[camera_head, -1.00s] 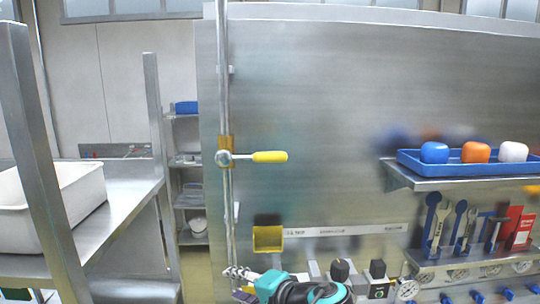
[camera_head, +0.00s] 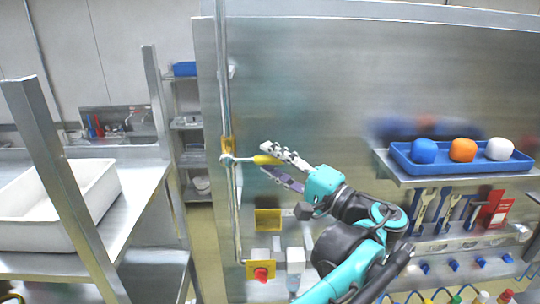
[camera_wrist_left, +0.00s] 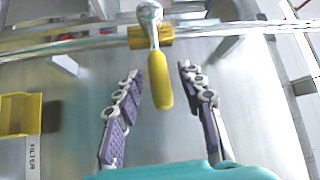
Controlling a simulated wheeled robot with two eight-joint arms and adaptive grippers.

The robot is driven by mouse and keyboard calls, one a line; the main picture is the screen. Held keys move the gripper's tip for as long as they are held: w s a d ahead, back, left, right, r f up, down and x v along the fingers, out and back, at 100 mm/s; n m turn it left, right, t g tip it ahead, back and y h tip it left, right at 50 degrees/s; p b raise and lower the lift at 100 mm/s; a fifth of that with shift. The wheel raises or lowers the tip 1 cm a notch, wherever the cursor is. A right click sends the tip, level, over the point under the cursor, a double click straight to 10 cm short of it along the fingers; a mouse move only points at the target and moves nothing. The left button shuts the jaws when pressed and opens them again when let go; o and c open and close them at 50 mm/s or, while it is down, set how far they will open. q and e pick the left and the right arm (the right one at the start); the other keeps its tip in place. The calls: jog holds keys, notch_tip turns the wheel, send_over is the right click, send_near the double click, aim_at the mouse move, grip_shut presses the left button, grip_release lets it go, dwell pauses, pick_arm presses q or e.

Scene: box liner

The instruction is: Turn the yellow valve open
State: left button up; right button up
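The yellow valve handle (camera_head: 266,160) sticks out to the right from a vertical metal pipe (camera_head: 224,90), roughly level. My left gripper (camera_head: 268,158) is at the handle's free end, its fingers pointing left toward the pipe. In the left wrist view the yellow handle (camera_wrist_left: 160,80) reaches in between the two spread fingers (camera_wrist_left: 158,85), with gaps on both sides. The fingers are open and do not appear to touch the handle. In the head view one finger partly hides the handle's tip. My right gripper shows in neither view.
A shelf with a blue tray (camera_head: 400,160) of coloured blocks is at the right, above hanging tools (camera_head: 440,210). A yellow bin (camera_head: 268,220) and a red button on a yellow box (camera_head: 260,271) are below the valve. A white tub (camera_head: 40,205) stands at the left.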

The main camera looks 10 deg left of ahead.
pick_arm(q)
jog(key=shift+w+a, duration=0.3)
jog(key=shift+a, duration=0.1)
grip_shut()
